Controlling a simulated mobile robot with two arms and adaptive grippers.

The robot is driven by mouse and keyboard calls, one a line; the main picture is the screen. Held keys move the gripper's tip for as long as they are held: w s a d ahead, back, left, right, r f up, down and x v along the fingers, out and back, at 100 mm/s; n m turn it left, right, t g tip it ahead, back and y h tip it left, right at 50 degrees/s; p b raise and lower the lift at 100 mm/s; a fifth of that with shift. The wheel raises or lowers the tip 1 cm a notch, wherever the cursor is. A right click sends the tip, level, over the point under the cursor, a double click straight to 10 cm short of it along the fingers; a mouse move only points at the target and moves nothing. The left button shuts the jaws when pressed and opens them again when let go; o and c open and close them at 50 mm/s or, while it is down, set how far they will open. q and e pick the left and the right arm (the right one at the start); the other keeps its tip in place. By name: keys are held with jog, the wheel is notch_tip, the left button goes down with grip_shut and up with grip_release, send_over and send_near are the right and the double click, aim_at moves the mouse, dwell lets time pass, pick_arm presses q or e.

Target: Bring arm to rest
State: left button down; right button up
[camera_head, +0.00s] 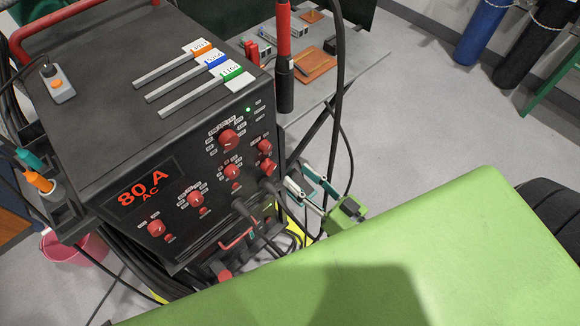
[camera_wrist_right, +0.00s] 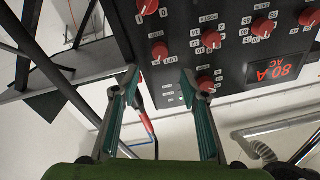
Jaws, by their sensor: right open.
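My right gripper (camera_head: 302,180) shows in the head view just right of the lower front of the black welding machine (camera_head: 75,95). Its teal fingers point up and left toward the panel. In the right wrist view the gripper (camera_wrist_right: 160,82) is open, with its two fingers well apart and nothing held. The machine's front panel appears upside down there, with a red knob (camera_wrist_right: 160,51) beyond the gap and another knob (camera_wrist_right: 205,84) by the right-hand finger. Any contact with the panel cannot be told. My left gripper is not in view.
Cables (camera_head: 300,235) hang below the panel, close to the right gripper. Three labelled rods (camera_head: 185,85) lie on the machine. A grey table (camera_head: 350,75) with small parts stands behind. Gas cylinders (camera_head: 483,32) stand at the back right. Open floor (camera_head: 440,110) lies between.

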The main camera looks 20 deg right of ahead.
jog(key=shift+s+d, duration=0.15)
jog(key=shift+s, duration=0.25)
jog(key=s+d+f+g+h, duration=0.2)
jog(key=s+f+g, duration=0.15)
jog(key=f, duration=0.75)
jog(key=s+d+f+g+h, duration=0.2)
jog(key=s+f, duration=0.2)
jog(key=f, duration=0.6)
jog(key=s+d+f+g+h, duration=0.2)
jog(key=s+f+g, duration=0.1)
jog(key=f, duration=0.8)
jog(key=s+a+f+g, duration=0.1)
jog(key=s+f+g, duration=0.3)
jog(key=s, duration=0.6)
jog(key=s+a+f+n+g+h, duration=0.1)
jog(key=s+f+g, duration=0.3)
jog(key=s+f, duration=0.4)
jog(key=s, duration=0.3)
jog(key=shift+s+n, duration=0.2)
jog(key=shift+n, duration=0.1)
